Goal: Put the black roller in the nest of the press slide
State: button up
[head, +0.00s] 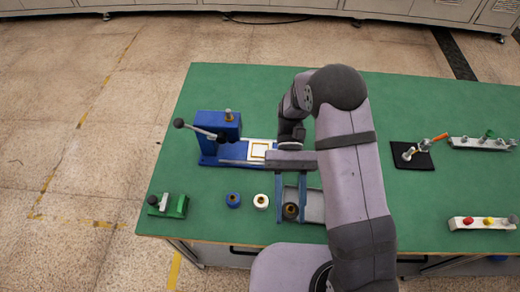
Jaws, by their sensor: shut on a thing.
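The black roller (290,212), dark with a brass-coloured core, sits between the two blue fingers of my gripper (290,206). My gripper is shut on it, close to the table's front edge. I cannot tell whether the roller touches the table. The blue press (219,131) stands behind and to the left, with a black-knobbed lever. Its slide (235,158) runs out to the right and carries the nest (259,150), a pale square with a yellowish outline. The nest looks empty. My arm hides the area right of the slide.
A blue roller (233,199) and a white roller (261,201) stand left of my gripper. A grey tray (314,208) lies partly behind my gripper and arm. A green clamp (174,205) is at the front left.

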jog(key=w+a+r+m+t+y, duration=0.2)
jog(key=w+a+r+m+y, duration=0.1)
jog(key=a+m+y, duration=0.5)
notch_tip(320, 180, up, 4)
jog(key=m+t+y, duration=0.2)
jog(key=m+t, duration=1.8)
jog(key=t, duration=0.1)
send_over(260, 151)
jog(key=shift+f, duration=0.1)
notch_tip(260, 151, down, 14)
jog(key=shift+w+r+p, duration=0.1)
jog(key=shift+p, duration=1)
